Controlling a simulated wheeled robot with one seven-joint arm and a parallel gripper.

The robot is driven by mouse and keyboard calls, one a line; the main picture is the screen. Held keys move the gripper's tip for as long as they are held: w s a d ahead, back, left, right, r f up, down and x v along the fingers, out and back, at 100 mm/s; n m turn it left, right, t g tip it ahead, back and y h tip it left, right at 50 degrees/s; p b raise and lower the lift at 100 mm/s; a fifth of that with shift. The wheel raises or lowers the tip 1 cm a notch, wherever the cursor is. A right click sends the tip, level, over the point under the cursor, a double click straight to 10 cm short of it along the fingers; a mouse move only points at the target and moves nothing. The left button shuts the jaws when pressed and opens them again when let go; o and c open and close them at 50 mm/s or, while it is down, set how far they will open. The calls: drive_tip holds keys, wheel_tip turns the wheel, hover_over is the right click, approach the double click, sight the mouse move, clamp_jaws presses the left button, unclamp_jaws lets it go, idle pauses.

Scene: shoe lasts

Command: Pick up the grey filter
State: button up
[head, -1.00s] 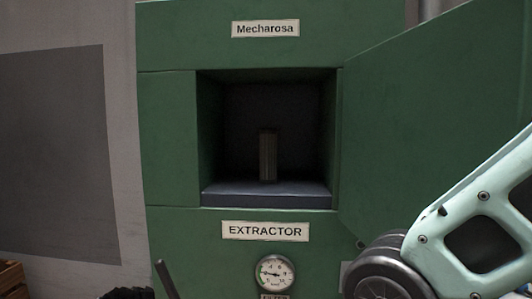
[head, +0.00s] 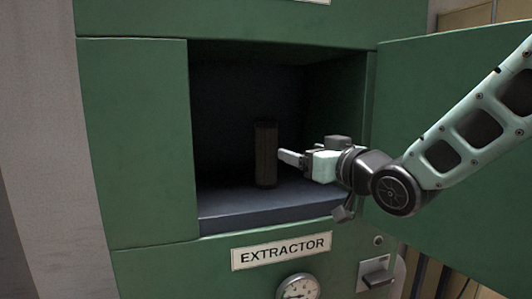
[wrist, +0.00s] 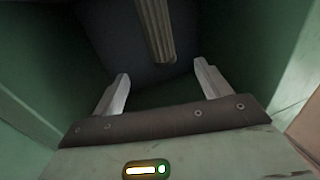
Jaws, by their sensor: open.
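The grey filter (head: 265,155) is a dark, ribbed upright block standing on the floor of the green extractor's recess. In the wrist view the filter (wrist: 155,30) shows at the top, ahead of the fingertips and roughly midway between them. My gripper (head: 290,158) is at the recess opening, just right of the filter in the head view. In the wrist view my gripper (wrist: 163,77) has its two pale fingers spread apart with nothing between them. The filter's upper end is cut off in the wrist view.
The recess has a dark shelf floor (head: 270,208) and close side walls. The open green door (head: 450,100) stands to the right, behind my arm. Below are the EXTRACTOR label (head: 281,251), a gauge (head: 298,288) and a latch (head: 376,272).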

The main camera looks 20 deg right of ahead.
sight(272, 142)
drive_tip(key=p+x, duration=1)
drive_tip(key=x, duration=0.2)
drive_tip(key=p+x, duration=0.4)
drive_tip(key=shift+w+r+p, duration=0.2)
drive_tip(key=shift+r+p, duration=0.05)
drive_tip(key=shift+p, duration=0.05)
drive_tip(key=shift+w+a+f, duration=0.15)
drive_tip(key=shift+w, duration=0.25)
drive_tip(key=c, duration=1.2)
